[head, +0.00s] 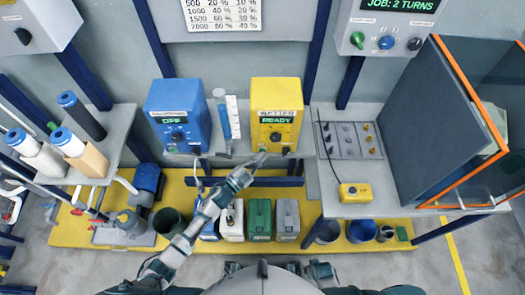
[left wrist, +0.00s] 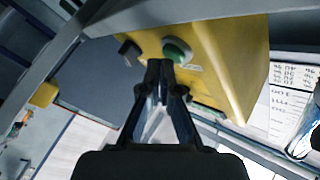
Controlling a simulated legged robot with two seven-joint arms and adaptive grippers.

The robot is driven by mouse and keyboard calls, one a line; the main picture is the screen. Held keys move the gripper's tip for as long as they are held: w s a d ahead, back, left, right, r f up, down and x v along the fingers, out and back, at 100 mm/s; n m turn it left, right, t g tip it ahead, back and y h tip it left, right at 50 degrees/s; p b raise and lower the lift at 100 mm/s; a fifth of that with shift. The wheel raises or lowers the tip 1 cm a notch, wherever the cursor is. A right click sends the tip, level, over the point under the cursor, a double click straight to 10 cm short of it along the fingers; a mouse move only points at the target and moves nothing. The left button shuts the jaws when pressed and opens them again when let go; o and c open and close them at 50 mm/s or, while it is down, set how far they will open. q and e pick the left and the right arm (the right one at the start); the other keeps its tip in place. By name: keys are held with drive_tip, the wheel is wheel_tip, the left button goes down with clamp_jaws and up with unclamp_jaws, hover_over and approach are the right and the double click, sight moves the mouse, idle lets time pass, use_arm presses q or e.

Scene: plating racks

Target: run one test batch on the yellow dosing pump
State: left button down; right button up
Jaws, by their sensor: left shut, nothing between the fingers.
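The yellow dosing pump (head: 289,96) stands on the back shelf, its lit display reading READY above a dark dial. Along its lower front are a green button and a dark knob (head: 286,151). In the left wrist view, the yellow pump body (left wrist: 235,60) fills the upper middle, with the green button (left wrist: 178,50) and the dark knob (left wrist: 130,50) on its face. My left gripper (head: 262,157) is shut and empty at the pump's lower left front. Its fingertips (left wrist: 160,68) are close to the green button; I cannot tell whether they touch it. My right gripper is not in view.
A blue pump (head: 165,100) reading OFF stands to the left, with a tube and white scale (head: 232,115) between the pumps. A yellow pendant box (head: 356,193) lies on the right bench. Canisters (head: 260,218) stand below. An upper sign reads JOB: 2 TURNS.

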use_arm(q)
drive_tip(key=shift+w, duration=0.45)
idle(0.4)
drive_tip(key=shift+s+p, duration=0.35)
drive_tip(key=shift+s, duration=0.6)
drive_tip(key=s+p, duration=0.2)
drive_tip(key=s, duration=0.3)
idle(0.9)
